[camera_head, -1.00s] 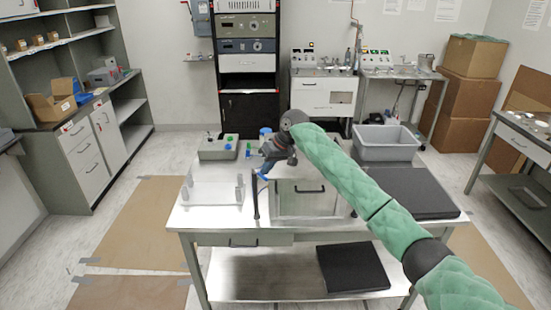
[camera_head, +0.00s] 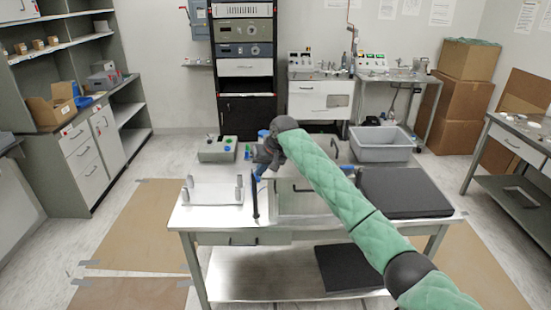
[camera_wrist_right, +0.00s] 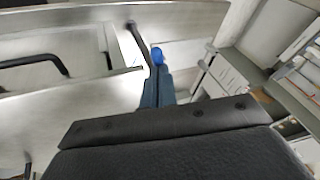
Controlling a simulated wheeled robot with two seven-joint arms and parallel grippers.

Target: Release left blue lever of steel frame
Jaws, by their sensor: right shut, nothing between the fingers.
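The steel frame (camera_head: 290,200) is a box-like metal piece on the table, with a black handle (camera_head: 303,188) on its front. At its left a dark upright rod (camera_head: 255,200) has blue at its top, the left blue lever (camera_head: 260,171). My right gripper (camera_head: 262,160) is at this lever, partly hidden by its own wrist. In the right wrist view, its blue-grey fingers (camera_wrist_right: 157,90) are shut and empty, just below the blue lever tip (camera_wrist_right: 157,56); I cannot tell whether they touch. My left gripper is out of view.
A clear stand with posts (camera_head: 212,192) is left of the frame. A grey-green control box (camera_head: 216,150) sits behind it. A grey bin (camera_head: 381,152) and a black pad (camera_head: 405,195) fill the table's right side. A lower shelf (camera_head: 260,275) is underneath.

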